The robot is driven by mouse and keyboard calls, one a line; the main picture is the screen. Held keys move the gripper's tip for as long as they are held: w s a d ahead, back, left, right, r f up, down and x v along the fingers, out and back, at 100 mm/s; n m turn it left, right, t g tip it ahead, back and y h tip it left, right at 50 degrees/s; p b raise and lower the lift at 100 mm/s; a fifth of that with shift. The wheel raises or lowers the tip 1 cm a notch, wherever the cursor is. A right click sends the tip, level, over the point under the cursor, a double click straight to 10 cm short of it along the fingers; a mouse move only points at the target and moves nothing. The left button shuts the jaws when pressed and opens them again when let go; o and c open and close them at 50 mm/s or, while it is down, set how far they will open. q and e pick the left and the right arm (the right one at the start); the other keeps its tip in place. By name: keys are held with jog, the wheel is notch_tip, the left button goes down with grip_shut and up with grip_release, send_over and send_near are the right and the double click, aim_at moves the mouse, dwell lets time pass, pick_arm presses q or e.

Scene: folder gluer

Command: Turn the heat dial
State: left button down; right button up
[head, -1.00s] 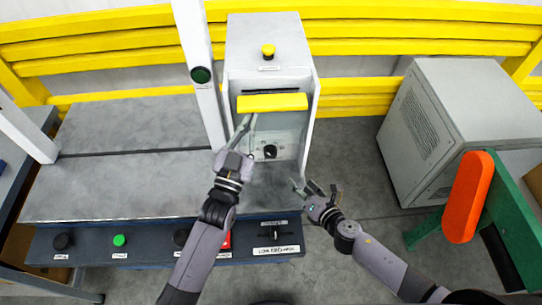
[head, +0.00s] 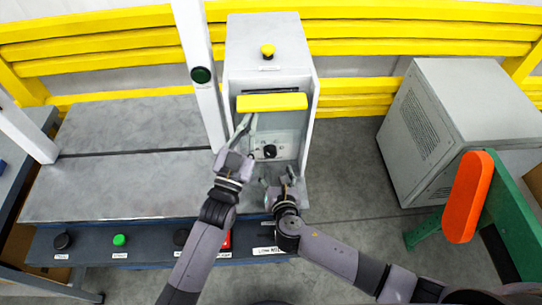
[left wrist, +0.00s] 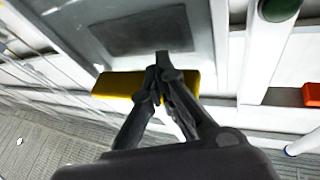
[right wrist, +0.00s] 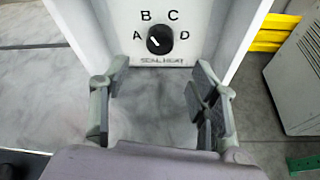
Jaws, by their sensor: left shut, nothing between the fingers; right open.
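The heat dial (head: 270,151) is a black round knob on the white front panel of the grey machine. In the right wrist view the dial (right wrist: 160,40) has the letters A, B, C and D around it and "SEAL HEAT" below; its white mark points up and left, towards between A and B. My right gripper (head: 278,180) is open and empty, below and in front of the dial, with the dial beyond its fingertips (right wrist: 160,85). My left gripper (head: 250,118) is shut and empty at the yellow bar (head: 272,102) above the dial; it also shows in the left wrist view (left wrist: 162,75).
The machine's side walls (right wrist: 238,35) flank the dial. A yellow button (head: 268,50) sits on its top. A white post with a green button (head: 201,75) stands at left. A control strip with buttons (head: 120,240) runs along the front. A grey cabinet (head: 430,120) stands at right.

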aim_at(271, 155)
jog(key=x, duration=1)
jog(key=shift+c, duration=0.2)
jog(key=c, duration=1.1)
